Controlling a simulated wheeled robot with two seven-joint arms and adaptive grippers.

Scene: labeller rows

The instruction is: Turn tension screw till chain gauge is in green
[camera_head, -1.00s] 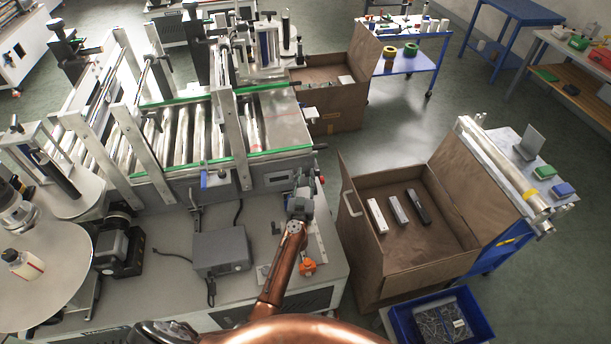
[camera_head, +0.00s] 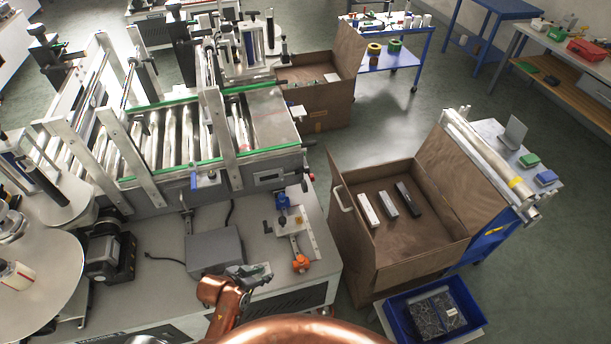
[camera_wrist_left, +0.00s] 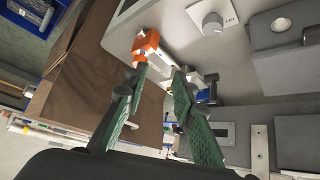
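A small pale metal plate (camera_head: 308,240) lies on the grey machine bench, with an orange knob (camera_head: 300,263) at its near end and a blue part (camera_head: 283,203) at its far end. I cannot tell for sure which is the tension screw, and no gauge reading is legible. My left gripper (camera_head: 262,272) is left of the orange knob and apart from it. In the left wrist view the gripper's green-padded fingers (camera_wrist_left: 158,105) are spread with nothing between them; the orange knob (camera_wrist_left: 147,42) shows beyond the fingertips. My right gripper is not in view.
A grey box (camera_head: 214,250) with a cable sits on the bench left of the plate. The roller conveyor (camera_head: 165,140) stands behind. An open brown crate (camera_head: 410,255) with several bars is to the right, with a blue bin (camera_head: 393,312) in front.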

